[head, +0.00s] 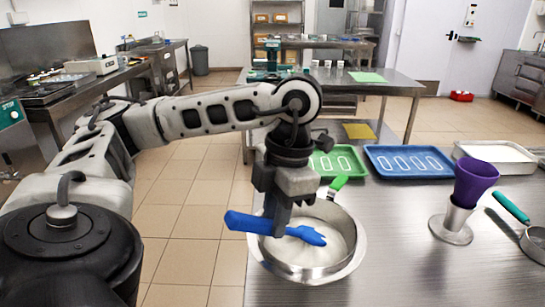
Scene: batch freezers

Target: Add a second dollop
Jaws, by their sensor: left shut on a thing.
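My left gripper (278,218) points down over a steel bowl (352,262) at the table's left edge. It is shut on a blue spatula (250,223), which lies nearly level across the bowl's mouth. The spatula's right end is over or in the white contents (295,252); I cannot tell whether it touches them. A green handle (337,184) sticks up at the bowl's back rim. A purple cup (474,183) sits in a steel stand (451,228) to the right. My right gripper is not in view.
A green tray (336,164), a blue tray (408,161) and a white-filled pan (495,157) line the back of the steel table (385,230). A green-handled steel tool (511,207) lies at the right edge. The table between bowl and stand is clear.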

